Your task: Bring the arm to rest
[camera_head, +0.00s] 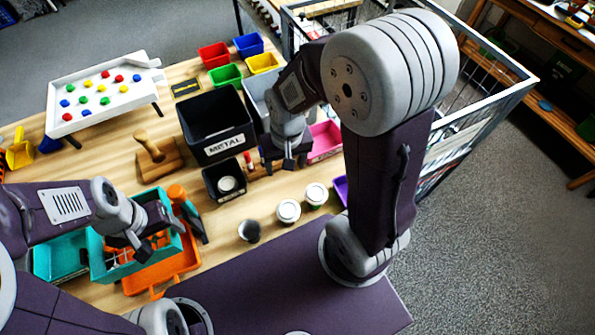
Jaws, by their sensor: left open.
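My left gripper (162,238) comes in from the left and hangs over the teal bin (100,262) at the near left of the wooden table. Its jaws are open, and I see nothing between them. My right gripper (286,163) points down over the middle of the table, between the black METAL bin (218,128) and the pink bin (325,140). I cannot tell whether its jaws are apart, and its own wrist hides part of it. The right arm's large joint covers much of the right side of the table.
An orange tray (165,272) lies beside the teal bin. A small black bin (222,180), white-lidded cups (288,211) and a dark cup (249,231) stand at the near middle. A white sorting board (100,95) stands at the back left. A wire cage (480,115) borders the right.

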